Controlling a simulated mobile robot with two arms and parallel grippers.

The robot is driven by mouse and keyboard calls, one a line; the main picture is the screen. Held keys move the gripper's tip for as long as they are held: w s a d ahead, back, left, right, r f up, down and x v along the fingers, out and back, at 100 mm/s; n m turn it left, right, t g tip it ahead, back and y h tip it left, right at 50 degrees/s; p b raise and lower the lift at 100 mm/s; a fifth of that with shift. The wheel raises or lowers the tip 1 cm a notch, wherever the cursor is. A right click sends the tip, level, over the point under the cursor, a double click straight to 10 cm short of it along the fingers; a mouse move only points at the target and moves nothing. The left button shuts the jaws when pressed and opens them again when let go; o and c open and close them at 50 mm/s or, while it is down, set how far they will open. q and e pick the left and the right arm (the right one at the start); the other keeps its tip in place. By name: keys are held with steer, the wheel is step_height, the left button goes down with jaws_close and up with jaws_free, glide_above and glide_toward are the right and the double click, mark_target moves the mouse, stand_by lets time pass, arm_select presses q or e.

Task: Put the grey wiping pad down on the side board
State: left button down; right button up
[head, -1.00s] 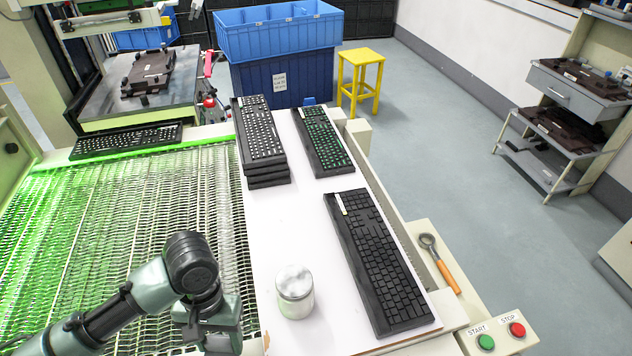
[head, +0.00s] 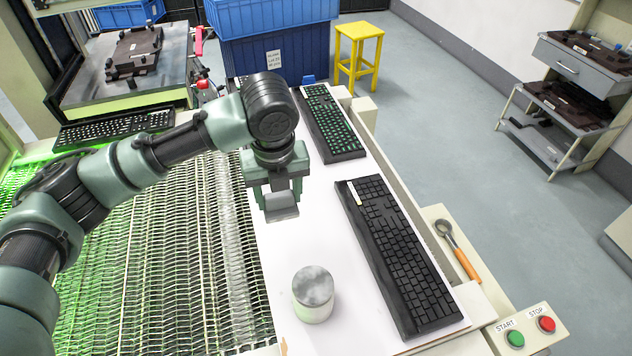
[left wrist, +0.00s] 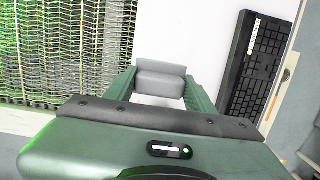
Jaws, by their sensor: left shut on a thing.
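My left gripper (head: 277,190) is shut on the grey wiping pad (head: 282,207) and holds it over the left part of the white side board (head: 335,240). In the left wrist view the pad (left wrist: 160,82) sits between the two green fingers. Whether the pad touches the board is hard to tell; it looks raised above it. My right gripper is not in view.
A white jar with a grey lid (head: 313,295) stands on the board in front of the pad. A black keyboard (head: 398,255) lies to the right, and one with green-marked keys (head: 330,122) lies behind. A conveyor mesh (head: 150,270) runs along the left.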

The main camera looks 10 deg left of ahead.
arm_select(q)
steer(key=w+d+r+m+h, duration=0.1)
steer(key=w+r+m, duration=0.35)
steer(key=m, duration=0.35)
steer(key=shift+m, duration=0.4)
steer(key=shift+s+f+p, duration=0.15)
steer(key=shift+f+p, duration=0.2)
steer(key=shift+f, duration=2.85)
steer(key=shift+s+f+p, duration=0.15)
steer(key=shift+f+p, duration=0.2)
steer(key=shift+f, duration=2.85)
steer(key=shift+s+f+p, duration=0.15)
steer(key=shift+f+p, duration=0.2)
steer(key=shift+f, duration=2.85)
steer(key=shift+f, duration=0.1)
steer(key=c, duration=0.5)
jaws_free()
